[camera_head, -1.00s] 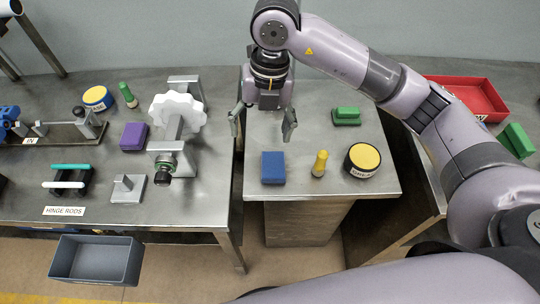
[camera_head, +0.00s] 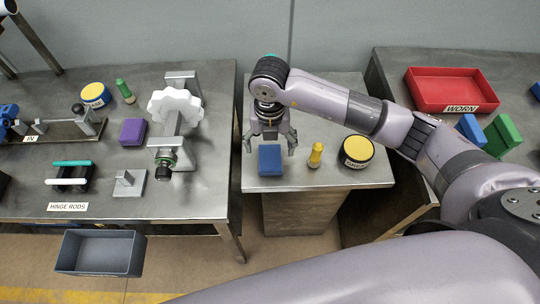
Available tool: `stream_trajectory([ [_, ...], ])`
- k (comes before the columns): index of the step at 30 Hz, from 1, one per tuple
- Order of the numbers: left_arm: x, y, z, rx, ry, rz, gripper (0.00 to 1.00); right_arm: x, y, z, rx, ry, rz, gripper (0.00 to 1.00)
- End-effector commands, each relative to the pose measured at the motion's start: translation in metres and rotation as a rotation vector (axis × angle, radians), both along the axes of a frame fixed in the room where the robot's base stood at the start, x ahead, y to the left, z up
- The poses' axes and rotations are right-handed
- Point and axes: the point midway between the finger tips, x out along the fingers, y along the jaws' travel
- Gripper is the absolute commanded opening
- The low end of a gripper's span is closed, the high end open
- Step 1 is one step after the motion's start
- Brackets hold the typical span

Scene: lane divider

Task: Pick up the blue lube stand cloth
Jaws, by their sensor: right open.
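The blue cloth (camera_head: 270,160) is a small folded block lying flat on the middle metal stand, near its front left. My right gripper (camera_head: 270,147) is open and empty, its fingers apart at the far side of the cloth, one toward each side of it. I cannot tell how high the fingertips are above the stand. A yellow-capped bottle (camera_head: 316,154) stands right of the cloth, and a yellow-topped round tin (camera_head: 358,151) stands further right. My left gripper is not in view.
The left bench carries a purple block (camera_head: 133,131), a white-wheeled fixture (camera_head: 178,107) and a black rod holder (camera_head: 70,178). A red tray (camera_head: 452,88) marked WORN and blue and green blocks (camera_head: 503,134) are on the right bench. A grey bin (camera_head: 100,252) is at lower left.

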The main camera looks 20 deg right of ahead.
Motion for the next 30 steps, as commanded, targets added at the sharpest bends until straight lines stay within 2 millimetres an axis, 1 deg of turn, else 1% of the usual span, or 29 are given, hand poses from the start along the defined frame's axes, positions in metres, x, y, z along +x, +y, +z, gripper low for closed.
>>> stream_trajectory([
  [1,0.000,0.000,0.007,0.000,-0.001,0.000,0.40,-0.002,-0.001,-0.005,-0.002,0.008,-0.002,0.78],
  [4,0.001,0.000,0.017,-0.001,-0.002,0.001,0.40,-0.002,-0.001,-0.020,-0.002,0.009,-0.002,0.78],
  [6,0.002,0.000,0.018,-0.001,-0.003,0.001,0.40,-0.001,-0.001,-0.032,-0.001,0.007,-0.002,0.78],
  [9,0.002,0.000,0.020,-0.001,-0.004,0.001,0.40,0.000,-0.001,-0.042,0.000,0.004,-0.001,0.78],
  [12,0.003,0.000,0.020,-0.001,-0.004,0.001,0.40,0.000,-0.001,-0.045,0.000,0.002,0.000,0.78],
  [17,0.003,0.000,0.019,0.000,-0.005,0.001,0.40,0.000,-0.001,-0.046,0.001,0.002,0.000,0.78],
  [30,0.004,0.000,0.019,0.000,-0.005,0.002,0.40,0.000,-0.001,-0.045,0.000,0.002,0.000,0.49],
])
